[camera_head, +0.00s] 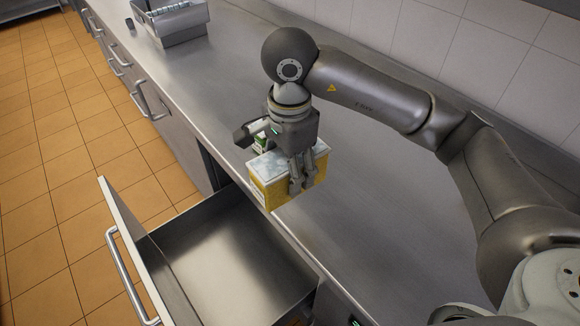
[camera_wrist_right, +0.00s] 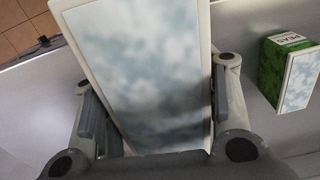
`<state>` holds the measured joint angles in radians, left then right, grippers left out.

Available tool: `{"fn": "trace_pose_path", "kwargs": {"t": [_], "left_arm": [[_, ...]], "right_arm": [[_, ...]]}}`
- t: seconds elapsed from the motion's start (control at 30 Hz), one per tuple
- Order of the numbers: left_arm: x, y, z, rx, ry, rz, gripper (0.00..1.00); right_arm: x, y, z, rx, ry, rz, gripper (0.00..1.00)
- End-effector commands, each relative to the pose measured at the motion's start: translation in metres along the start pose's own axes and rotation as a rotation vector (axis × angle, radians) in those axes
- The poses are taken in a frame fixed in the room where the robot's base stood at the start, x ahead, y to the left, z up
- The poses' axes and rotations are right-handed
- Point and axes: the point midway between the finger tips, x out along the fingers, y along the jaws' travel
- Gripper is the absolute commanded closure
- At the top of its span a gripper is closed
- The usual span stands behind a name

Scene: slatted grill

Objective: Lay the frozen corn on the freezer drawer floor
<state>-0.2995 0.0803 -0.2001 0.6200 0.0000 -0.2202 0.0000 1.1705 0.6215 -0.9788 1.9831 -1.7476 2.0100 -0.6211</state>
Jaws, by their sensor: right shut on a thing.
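The frozen corn (camera_head: 264,191) is a yellow box with a frosty pale top. My right gripper (camera_head: 301,178) is shut on it and holds it above the counter's front edge, beside the open drawer. In the right wrist view the frosty face of the corn (camera_wrist_right: 145,70) fills the middle, between the two fingers of my right gripper (camera_wrist_right: 157,112). The freezer drawer (camera_head: 225,262) is pulled open at the bottom, and its visible metal floor is bare. Its near right part is cut off by the frame. My left gripper is in neither view.
A green peas box (camera_wrist_right: 284,62) stands on the counter, mostly hidden behind my right gripper in the head view. A metal container (camera_head: 178,26) stands far back on the steel counter (camera_head: 390,240). The drawer front (camera_head: 130,240) with its handle faces the tiled floor.

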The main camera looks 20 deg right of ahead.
Motion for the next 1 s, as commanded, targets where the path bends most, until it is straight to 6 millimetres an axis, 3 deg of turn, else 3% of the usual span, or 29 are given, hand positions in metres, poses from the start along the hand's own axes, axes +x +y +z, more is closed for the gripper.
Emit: {"fn": "trace_pose_path", "kwargs": {"t": [0.47, 1.0], "left_arm": [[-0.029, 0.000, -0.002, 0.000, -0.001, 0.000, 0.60], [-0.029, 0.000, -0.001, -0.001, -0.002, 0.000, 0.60]], "right_arm": [[-0.046, -0.001, -0.001, 0.001, 0.001, -0.004, 0.90], [-0.047, 0.000, 0.000, 0.000, 0.000, -0.002, 0.90]]}}
